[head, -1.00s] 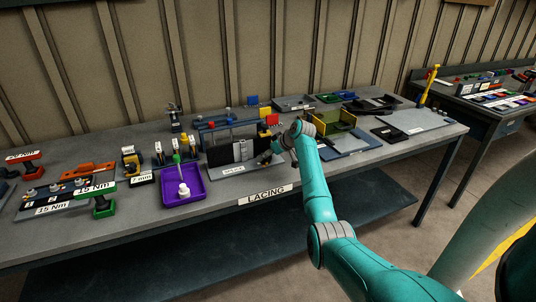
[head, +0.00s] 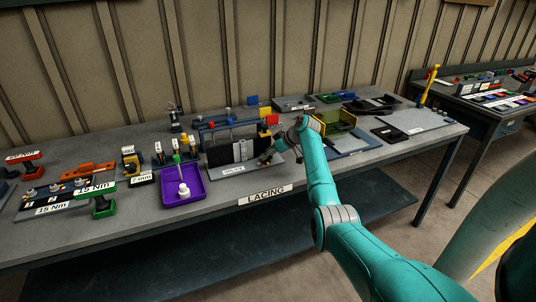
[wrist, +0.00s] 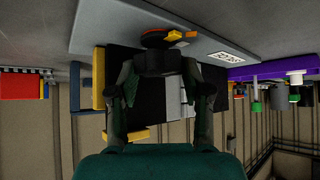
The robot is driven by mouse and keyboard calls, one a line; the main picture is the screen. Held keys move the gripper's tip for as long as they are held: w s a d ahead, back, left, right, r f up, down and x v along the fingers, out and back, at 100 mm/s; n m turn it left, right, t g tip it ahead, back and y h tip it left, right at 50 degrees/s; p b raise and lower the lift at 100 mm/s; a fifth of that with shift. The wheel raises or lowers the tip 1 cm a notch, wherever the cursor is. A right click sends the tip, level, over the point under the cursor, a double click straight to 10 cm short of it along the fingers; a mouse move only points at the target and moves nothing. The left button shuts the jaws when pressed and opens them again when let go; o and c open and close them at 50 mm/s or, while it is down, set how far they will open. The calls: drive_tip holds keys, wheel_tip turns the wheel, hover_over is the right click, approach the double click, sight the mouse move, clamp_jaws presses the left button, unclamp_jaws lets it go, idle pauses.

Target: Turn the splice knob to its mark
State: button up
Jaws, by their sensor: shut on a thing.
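The splice knob (wrist: 160,60) is dark and sits between the two fingers of my gripper (wrist: 161,72) in the wrist view. My gripper is shut on it. A round red-orange base shows beyond the knob, with an orange pointer-like piece (wrist: 175,36) and a small yellow-orange tab (wrist: 191,34) close beside it. I cannot tell whether the two line up. The grey splice plate (head: 262,172) carries a label and a black belt with a grey strip (head: 243,150). In the head view my gripper (head: 270,154) is at the plate's right side and hides the knob.
A purple tray (head: 170,198) with a white piece stands left of the plate. A yellow-green holder (head: 338,121) stands behind and right of my gripper.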

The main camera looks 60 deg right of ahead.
drive_tip(key=shift+d+n+g+y, duration=0.1)
drive_tip(key=shift+n+g+y, duration=0.2)
drive_tip(key=shift+n+y, duration=1.1)
drive_tip(key=shift+n, duration=0.4)
drive_tip(key=o, duration=1.2)
drive_tip(key=shift+c, duration=0.2)
drive_tip(key=v, duration=0.8)
